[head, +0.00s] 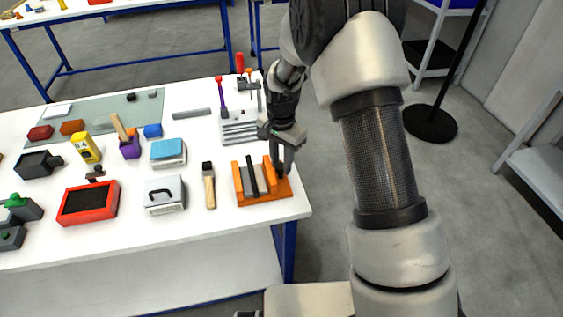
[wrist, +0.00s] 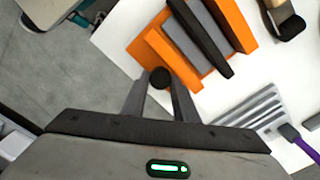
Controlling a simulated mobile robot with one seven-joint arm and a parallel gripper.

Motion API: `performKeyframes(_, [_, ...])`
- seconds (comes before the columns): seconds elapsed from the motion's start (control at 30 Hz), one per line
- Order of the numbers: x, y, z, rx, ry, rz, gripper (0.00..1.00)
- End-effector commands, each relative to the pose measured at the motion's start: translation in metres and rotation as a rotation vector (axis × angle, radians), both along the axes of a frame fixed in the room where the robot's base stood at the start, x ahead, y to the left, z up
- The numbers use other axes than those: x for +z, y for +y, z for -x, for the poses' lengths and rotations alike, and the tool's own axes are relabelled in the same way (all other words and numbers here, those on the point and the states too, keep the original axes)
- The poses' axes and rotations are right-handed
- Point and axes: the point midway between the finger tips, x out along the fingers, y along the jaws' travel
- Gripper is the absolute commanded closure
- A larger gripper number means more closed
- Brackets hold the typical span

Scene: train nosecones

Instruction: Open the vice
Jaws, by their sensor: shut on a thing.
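The orange vice (head: 271,178) sits at the right front corner of the white table in the head view. It has grey jaw faces and a black bar lying between its upright blocks. In the wrist view the vice (wrist: 178,60) fills the upper middle, with a round black knob (wrist: 160,77) at its near end. My gripper (head: 282,158) reaches down at the right side of the vice. In the wrist view the fingers of my gripper (wrist: 160,84) are shut on the knob, one on each side. The vice's screw is hidden from view.
A wooden-handled brush (head: 209,188) lies left of the vice. A grey slotted rack (head: 236,128) with upright tools stands behind it. A white-grey box (head: 164,195) and a red tray (head: 90,203) are further left. The table's right edge is close beside the vice.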

Motion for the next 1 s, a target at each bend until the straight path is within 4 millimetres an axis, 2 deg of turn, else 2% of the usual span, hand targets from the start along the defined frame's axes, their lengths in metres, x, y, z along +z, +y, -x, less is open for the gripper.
performKeyframes(0.97, [-0.0014,0.0069,0.0064,0.005,0.015,-0.006,0.96])
performKeyframes(1.0, [-0.0015,0.0068,0.0064,0.005,0.015,-0.006,0.69])
